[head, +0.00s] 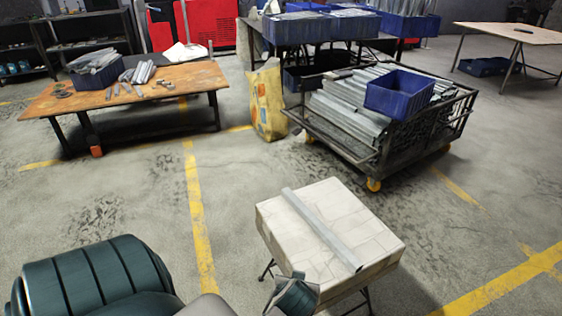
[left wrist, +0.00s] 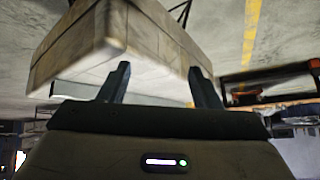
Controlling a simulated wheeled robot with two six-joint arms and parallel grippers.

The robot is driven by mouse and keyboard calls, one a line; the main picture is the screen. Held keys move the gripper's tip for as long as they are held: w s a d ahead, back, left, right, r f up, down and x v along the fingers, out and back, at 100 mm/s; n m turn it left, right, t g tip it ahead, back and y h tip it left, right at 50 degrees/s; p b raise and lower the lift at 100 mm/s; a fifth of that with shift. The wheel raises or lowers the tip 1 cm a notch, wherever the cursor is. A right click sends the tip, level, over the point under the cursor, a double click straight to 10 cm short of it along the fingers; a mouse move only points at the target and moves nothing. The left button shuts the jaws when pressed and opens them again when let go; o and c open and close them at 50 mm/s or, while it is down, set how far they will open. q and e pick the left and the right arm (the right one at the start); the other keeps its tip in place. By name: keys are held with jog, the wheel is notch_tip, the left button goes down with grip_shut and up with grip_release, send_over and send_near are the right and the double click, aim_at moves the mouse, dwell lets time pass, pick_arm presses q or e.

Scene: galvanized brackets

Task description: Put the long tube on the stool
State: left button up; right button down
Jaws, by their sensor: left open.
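The long tube, a straight grey metal piece (head: 321,229), lies diagonally across the top of the stool, from its back left to its front right edge. The stool (head: 360,222) has a pale, block-like top with line markings and thin dark legs. My left gripper (head: 293,291) is low in the head view, just off the stool's front left side. In the left wrist view my left gripper (left wrist: 161,76) is open with nothing between its fingers. The stool (left wrist: 140,35) appears upside down beyond them, with a grey strip, likely the tube (left wrist: 75,91), along its top. My right gripper is not in view.
A cart (head: 372,165) of metal profiles with a blue bin (head: 398,93) stands behind the stool. An orange-topped table (head: 180,85) with metal parts is at the back left. A yellow bag (head: 266,100) stands between them. Open floor with yellow lines surrounds the stool.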

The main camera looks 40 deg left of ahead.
pick_arm(q)
jog(key=s+d+r+m+h, duration=0.1)
jog(key=s+d+m+h, duration=0.1)
jog(key=s, duration=0.4)
jog(key=s+d+r+m+h, duration=0.2)
jog(key=s+d+m+h, duration=0.1)
jog(key=s+m, duration=0.2)
jog(key=shift+s+d, duration=0.4)
jog(key=shift+s, duration=0.2)
